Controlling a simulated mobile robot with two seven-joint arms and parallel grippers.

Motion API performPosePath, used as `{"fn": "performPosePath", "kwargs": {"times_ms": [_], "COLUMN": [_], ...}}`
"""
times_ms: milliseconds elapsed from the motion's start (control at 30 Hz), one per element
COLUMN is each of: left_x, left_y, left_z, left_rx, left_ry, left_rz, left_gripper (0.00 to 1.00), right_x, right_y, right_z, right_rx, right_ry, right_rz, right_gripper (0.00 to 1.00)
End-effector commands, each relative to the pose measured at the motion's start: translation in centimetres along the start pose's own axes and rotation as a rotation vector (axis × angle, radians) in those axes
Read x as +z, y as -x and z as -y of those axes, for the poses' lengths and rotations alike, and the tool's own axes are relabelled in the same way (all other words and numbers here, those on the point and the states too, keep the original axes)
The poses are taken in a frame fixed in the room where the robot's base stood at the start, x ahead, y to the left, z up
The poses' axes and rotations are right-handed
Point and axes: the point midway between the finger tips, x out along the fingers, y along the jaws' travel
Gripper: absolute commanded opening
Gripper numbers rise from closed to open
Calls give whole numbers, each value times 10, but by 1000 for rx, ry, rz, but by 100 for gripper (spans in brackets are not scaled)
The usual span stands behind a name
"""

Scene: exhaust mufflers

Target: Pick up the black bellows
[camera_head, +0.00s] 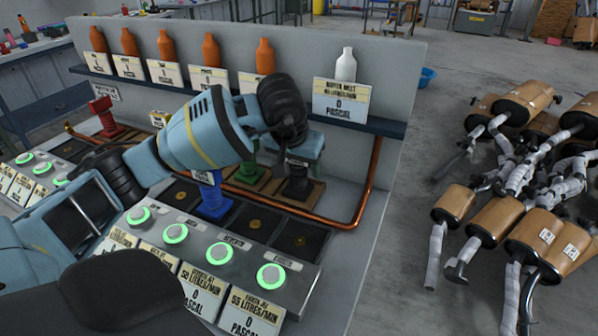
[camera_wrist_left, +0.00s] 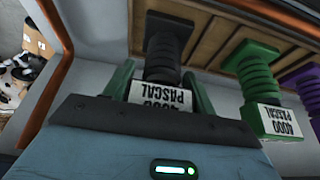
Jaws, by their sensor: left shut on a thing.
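The black bellows (camera_head: 297,186) stands upright at the right end of the row on the bench, partly hidden under my left gripper (camera_head: 302,146). In the left wrist view the black bellows (camera_wrist_left: 163,67) shows its ribs, dark square base and a white label reading 4000 PASCAL. My left gripper (camera_wrist_left: 160,92) is shut on its labelled end, one finger on each side. I cannot tell whether its base touches the wooden strip behind it. My right gripper is not in view.
Green bellows (camera_wrist_left: 258,88) and purple bellows (camera_wrist_left: 304,85) are beside it. Blue bellows (camera_head: 212,201) stands nearer the button panel (camera_head: 230,255). A copper pipe (camera_head: 366,190) bends around the right end. Orange bottles and a white bottle (camera_head: 346,65) line the shelf above.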

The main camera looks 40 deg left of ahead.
Motion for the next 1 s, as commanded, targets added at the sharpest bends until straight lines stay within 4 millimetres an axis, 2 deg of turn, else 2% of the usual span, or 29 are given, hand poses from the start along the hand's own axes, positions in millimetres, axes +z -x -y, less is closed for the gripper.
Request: {"fn": "performPosePath", "kwargs": {"times_ms": [233, 367, 733, 1000], "left_x": [-6, -13, -48, -72], "left_y": [13, 30, 114, 172], "left_z": [0, 0, 0, 0], "left_rx": [1, 2, 3, 3], "left_ry": [1, 1, 2, 2], "left_rz": [-5, -6, -8, -7], "left_gripper": [24, 24, 24, 24], "right_x": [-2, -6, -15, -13], "right_y": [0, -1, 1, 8], "right_z": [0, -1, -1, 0], "right_rx": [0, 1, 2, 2], "right_ry": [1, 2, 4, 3], "right_rz": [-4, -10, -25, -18], "right_gripper": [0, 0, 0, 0]}}
